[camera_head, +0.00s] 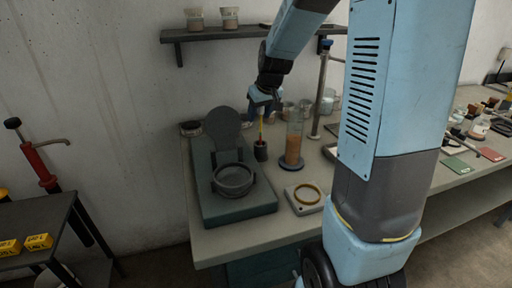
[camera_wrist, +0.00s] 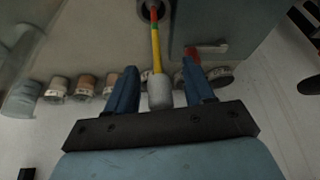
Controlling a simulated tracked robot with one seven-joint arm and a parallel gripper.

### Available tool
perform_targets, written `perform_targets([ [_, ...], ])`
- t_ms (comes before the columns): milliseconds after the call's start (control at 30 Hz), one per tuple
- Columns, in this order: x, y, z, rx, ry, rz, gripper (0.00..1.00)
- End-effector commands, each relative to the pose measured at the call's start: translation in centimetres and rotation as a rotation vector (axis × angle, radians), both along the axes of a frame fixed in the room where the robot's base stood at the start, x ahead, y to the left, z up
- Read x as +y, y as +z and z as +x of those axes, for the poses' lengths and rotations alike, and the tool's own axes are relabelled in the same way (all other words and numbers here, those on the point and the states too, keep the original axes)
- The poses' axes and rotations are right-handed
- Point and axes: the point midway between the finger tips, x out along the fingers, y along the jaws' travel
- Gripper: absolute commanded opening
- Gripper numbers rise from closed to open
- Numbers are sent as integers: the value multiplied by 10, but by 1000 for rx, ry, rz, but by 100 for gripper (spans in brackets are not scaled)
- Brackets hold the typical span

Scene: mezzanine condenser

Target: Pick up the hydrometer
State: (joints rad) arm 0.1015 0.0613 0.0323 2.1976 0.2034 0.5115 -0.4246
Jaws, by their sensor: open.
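The hydrometer (camera_wrist: 157,55) is a slim yellow stem with red and green bands near its far end and a pale grey cylindrical end close to me. It stands in a small dark holder (camera_head: 260,151) on the bench, and its yellow stem shows in the head view (camera_head: 262,130). My gripper (camera_head: 262,97) is above the holder. In the wrist view my gripper (camera_wrist: 159,72) is open, with one blue finger on each side of the hydrometer and gaps between. The pale end is hidden by my gripper in the head view.
A tall glass cylinder (camera_head: 293,140) with amber contents stands right of the holder. A green device with a round dark pan (camera_head: 233,180) stands to the left. A pale square plate with a ring (camera_head: 305,198) lies in front. Several jars and a metal stand (camera_head: 320,95) are behind.

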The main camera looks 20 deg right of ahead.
Motion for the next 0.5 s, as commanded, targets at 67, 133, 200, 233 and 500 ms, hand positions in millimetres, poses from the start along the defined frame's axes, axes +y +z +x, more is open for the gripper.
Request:
perform_targets([
  [67, 0, 0, 0, 0, 0, 0, 53],
  [133, 0, 0, 0, 0, 0, 0, 46],
  [200, 0, 0, 0, 0, 0, 0, 39],
  [233, 0, 0, 0, 0, 1, 0, 36],
  [500, 0, 0, 0, 0, 1, 0, 11],
])
